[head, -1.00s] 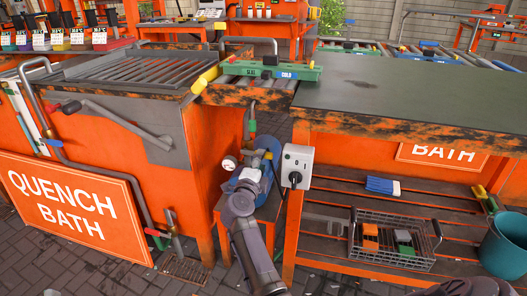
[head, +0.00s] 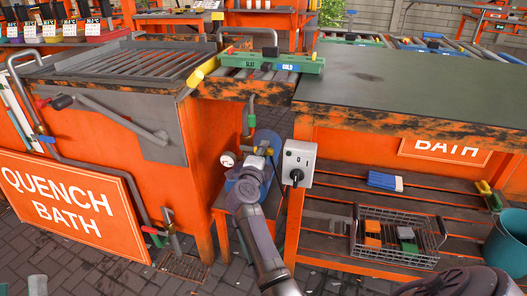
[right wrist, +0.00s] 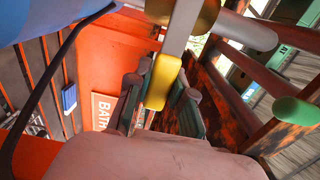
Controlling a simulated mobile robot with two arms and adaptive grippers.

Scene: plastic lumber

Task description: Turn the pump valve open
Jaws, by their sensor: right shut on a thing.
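The blue pump (head: 267,139) stands on a low orange stand between the quench tank and the bench, partly hidden by my right arm. Its valve has a yellow-gripped lever (right wrist: 163,86), clear in the right wrist view on a pale metal bar. My right gripper (right wrist: 160,108) has a finger on each side of this yellow grip and is shut on it. In the head view the right gripper (head: 263,153) is at the pump and hides most of the lever.
A round gauge (head: 228,159) is left of the gripper, and a grey switch box (head: 298,162) is close on its right. A vertical pipe (head: 251,112) rises behind. The quench tank (head: 150,185) and the bench (head: 400,95) leave only a narrow gap.

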